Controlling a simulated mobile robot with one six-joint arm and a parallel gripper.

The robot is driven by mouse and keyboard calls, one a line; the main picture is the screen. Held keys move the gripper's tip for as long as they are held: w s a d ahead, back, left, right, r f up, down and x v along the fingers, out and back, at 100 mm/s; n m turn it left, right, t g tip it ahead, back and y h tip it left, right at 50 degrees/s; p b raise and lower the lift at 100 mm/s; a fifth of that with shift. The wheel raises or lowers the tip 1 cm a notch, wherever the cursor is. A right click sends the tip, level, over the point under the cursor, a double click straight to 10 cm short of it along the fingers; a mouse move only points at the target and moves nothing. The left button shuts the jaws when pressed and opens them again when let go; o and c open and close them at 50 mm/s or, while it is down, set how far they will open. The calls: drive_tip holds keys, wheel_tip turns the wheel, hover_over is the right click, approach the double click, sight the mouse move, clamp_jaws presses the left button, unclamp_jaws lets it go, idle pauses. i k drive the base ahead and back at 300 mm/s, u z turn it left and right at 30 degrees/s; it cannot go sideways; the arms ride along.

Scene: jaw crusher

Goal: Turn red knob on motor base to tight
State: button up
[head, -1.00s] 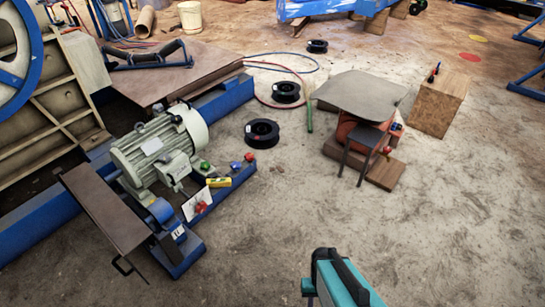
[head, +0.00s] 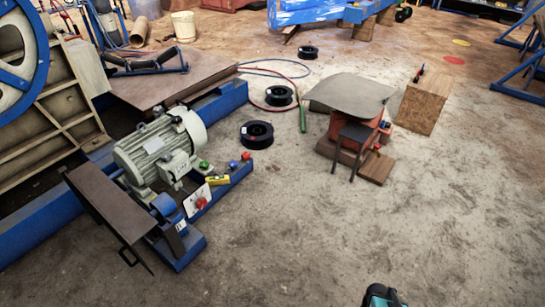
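The grey-green motor (head: 160,150) sits on a blue motor base (head: 215,187) at the left of the head view. A red knob (head: 201,203) is on the base's near side, beside a white card (head: 196,194). A second red knob (head: 246,155) is at the base's far right end. A green knob (head: 204,165) and a blue knob (head: 233,165) stand between them and the motor. The knobs are too small to tell how tight they are. A teal and black part, likely of my arm, shows at the bottom edge, well away from the knobs. No gripper fingers are visible.
A brown guard plate (head: 107,203) stands in front of the motor. A yellow item (head: 218,180) lies by the base. Black spools (head: 257,135) and a stool (head: 354,138) stand beyond. The concrete floor (head: 300,240) right of the base is clear.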

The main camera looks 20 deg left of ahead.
sight(246, 155)
drive_tip(key=z, duration=0.15)
drive_tip(key=k, duration=0.55)
drive_tip(key=z, duration=0.35)
drive_tip(key=i, duration=1.4)
drive_tip(key=u, duration=0.75)
drive_tip(key=i, duration=0.7)
drive_tip(key=u, duration=1.1)
drive_tip(key=i, duration=0.9)
drive_tip(key=u, duration=0.5)
